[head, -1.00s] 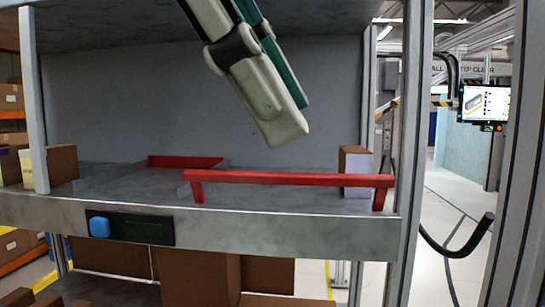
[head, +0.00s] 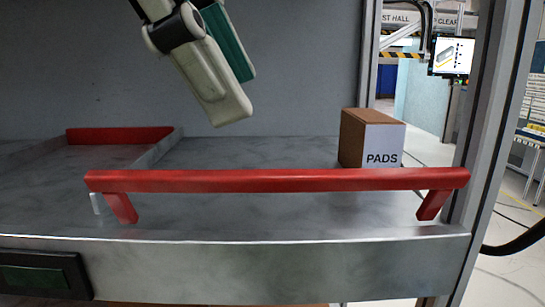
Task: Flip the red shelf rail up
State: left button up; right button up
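The red shelf rail (head: 280,181) runs along the front of the grey metal shelf (head: 270,222). Its long bar shows above the front edge, with a short red leg near each end reaching down to the shelf. I cannot tell exactly how far it is tilted. My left gripper (head: 232,97), with white and green parts, hangs over the shelf at the top, behind and above the rail. It is apart from the rail and holds nothing visible. Its opening is hard to judge from this angle. My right gripper is out of view.
A brown and white box marked PADS (head: 376,138) stands behind the rail at the right. Another red rail (head: 118,135) lies farther back at the left. A grey upright post (head: 487,130) bounds the right side. The shelf middle is clear.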

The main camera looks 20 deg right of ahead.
aim_at(276, 172)
pick_arm(q)
jog(key=x, duration=0.3)
jog(key=p+x, duration=0.1)
jog(key=x, duration=0.2)
jog(key=w+x, duration=0.1)
jog(key=x, duration=0.2)
jog(key=shift+f+p, duration=0.15)
jog(key=shift+p, duration=0.2)
jog(key=shift+d+f, duration=0.15)
jog(key=shift+f, duration=0.15)
jog(key=shift+w+f, duration=0.1)
jog(key=shift+w, duration=0.1)
jog(key=shift+c, duration=0.4)
grip_shut()
